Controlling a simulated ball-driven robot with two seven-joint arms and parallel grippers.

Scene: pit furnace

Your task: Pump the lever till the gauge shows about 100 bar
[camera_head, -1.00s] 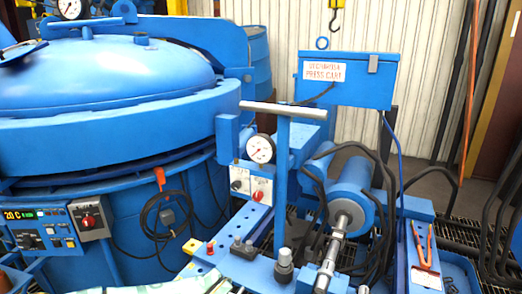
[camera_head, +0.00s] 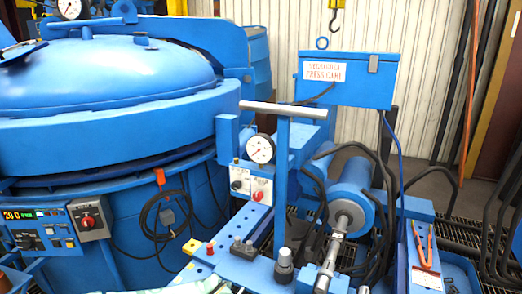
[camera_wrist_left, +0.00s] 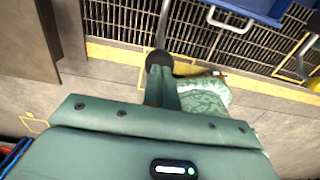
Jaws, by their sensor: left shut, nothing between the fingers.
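The lever (camera_head: 283,185) is a blue upright post with a pale grey crossbar on top, standing upright in the head view. Neither gripper shows in the head view. My left gripper (camera_wrist_left: 160,62) appears in the left wrist view with its dark fingertips together, shut and empty, above the floor and grating. It is away from the lever, which is not in that view. My right gripper is not in view.
A large blue furnace (camera_head: 100,80) fills the left. A control box (camera_head: 345,80) stands behind the lever. A cylinder with a steel rod (camera_head: 335,245) and black hoses are to its right. Orange-handled pliers (camera_head: 422,245) lie on a blue ledge. Floor grating (camera_wrist_left: 245,40) shows in the wrist view.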

